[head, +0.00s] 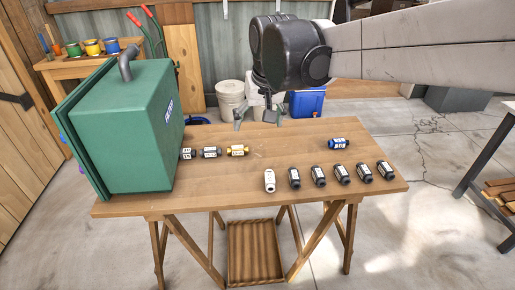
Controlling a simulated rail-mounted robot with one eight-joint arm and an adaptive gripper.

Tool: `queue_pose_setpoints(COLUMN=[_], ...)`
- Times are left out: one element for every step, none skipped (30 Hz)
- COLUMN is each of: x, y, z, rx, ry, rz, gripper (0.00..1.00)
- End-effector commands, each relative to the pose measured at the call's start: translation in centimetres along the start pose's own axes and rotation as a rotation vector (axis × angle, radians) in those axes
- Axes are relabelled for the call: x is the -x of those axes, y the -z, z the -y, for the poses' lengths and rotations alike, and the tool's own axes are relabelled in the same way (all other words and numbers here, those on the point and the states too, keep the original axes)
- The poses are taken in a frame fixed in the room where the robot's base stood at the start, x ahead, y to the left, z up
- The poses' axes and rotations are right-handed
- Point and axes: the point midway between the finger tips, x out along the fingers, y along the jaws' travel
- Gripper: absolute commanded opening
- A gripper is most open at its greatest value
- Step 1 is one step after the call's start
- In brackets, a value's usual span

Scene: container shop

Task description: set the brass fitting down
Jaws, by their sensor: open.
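The brass fitting (237,150) is a small yellow-gold cylinder with a pale label. My gripper (257,122) hangs above the table's back edge, up and to the right of the brass fitting. Its fingers are spread, and nothing shows between them. A gap shows between the fingers and the brass fitting in the picture.
A green box (140,135) stands on the table's left end. A white fitting (269,181) and several dark ones (319,176) line the front right. A blue fitting (338,143) lies at the back right. The table's middle is clear.

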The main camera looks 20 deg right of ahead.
Motion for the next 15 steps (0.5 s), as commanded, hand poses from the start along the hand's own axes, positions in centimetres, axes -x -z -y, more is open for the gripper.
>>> queue_pose_setpoints(x=[0.6,0.9,1.3,1.5,1.7,2.0,2.1,2.3,2.4,2.5,2.5,2.5,2.5,2.5,2.4], y=[-1.6,-2.4,-3.4,-4.2,-5.0,-6.0,-6.8,-7.6,-8.7,-9.5,-10.3,-11.4,-12.2,-12.9,-13.8], z=[-0.1,-0.2,-0.3,-0.4,-0.5,-0.6,-0.7,-0.7,-0.8,-0.9,-1.0,-1.1,-1.2,-1.2,-1.3], rx=[0.007,0.011,0.016,0.020,0.024,0.029,0.033,0.038,0.044,0.048,0.052,0.057,0.060,0.065,0.070], ry=[0.002,0.003,0.004,0.005,0.006,0.007,0.007,0.008,0.009,0.009,0.010,0.011,0.011,0.011,0.012], rz=[-0.016,-0.028,-0.042,-0.054,-0.065,-0.080,-0.092,-0.102,-0.117,-0.129,-0.139,-0.155,-0.165,-0.176,-0.191], gripper=[0.76,0.76,0.76,0.76,0.76,0.76,0.76,0.76,0.76,0.76,0.76,0.76,0.76,0.76,0.76])
